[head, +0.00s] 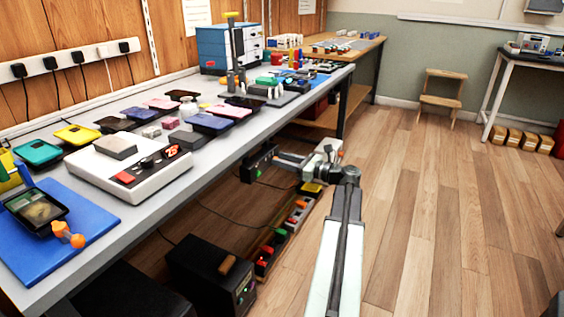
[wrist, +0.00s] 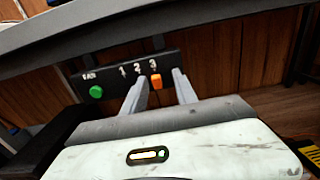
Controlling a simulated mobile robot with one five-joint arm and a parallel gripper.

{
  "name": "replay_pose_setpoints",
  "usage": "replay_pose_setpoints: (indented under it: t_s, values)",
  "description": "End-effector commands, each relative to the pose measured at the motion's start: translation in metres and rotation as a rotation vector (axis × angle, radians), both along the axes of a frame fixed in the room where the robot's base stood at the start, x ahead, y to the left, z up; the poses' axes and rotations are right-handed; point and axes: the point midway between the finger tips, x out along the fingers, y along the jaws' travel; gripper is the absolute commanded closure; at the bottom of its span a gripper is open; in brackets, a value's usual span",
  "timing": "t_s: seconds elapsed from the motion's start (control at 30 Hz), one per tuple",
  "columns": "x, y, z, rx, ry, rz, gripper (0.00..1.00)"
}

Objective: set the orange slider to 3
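In the wrist view, the orange slider (wrist: 155,81) sits on a dark panel (wrist: 106,73) marked FAN and 1, 2, 3. The slider lines up under the 3, at the right end of the row. My gripper (wrist: 159,74) is open, with one grey finger to the left of the slider and one to the right. I see a gap on both sides of the slider. In the head view the panel (head: 259,163) is under the bench's front edge, with my gripper (head: 284,158) close in front of it; the slider cannot be made out there.
A round green button (wrist: 96,92) is at the panel's left. The bench edge (wrist: 150,17) runs just above the panel. In the head view, a black box (head: 210,275) and a strip of coloured switches (head: 283,233) stand below the bench.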

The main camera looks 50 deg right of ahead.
Motion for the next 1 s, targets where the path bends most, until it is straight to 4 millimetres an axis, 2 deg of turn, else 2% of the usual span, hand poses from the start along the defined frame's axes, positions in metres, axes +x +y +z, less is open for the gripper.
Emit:
replay_pose_setpoints:
  t_s: [0.13, 0.23, 0.5, 0.6, 1.0]
  values:
    - [-0.001, 0.001, 0.0, 0.0, 0.0, 0.002, 0.65]
    - [-0.009, -0.001, 0.0, 0.0, 0.0, 0.0, 0.65]
    - [-0.06, -0.014, 0.0, 0.0, 0.0, -0.002, 0.65]
    - [-0.071, -0.017, 0.0, 0.0, 0.0, -0.001, 0.65]
    - [-0.076, -0.018, 0.0, 0.0, 0.0, 0.002, 0.65]
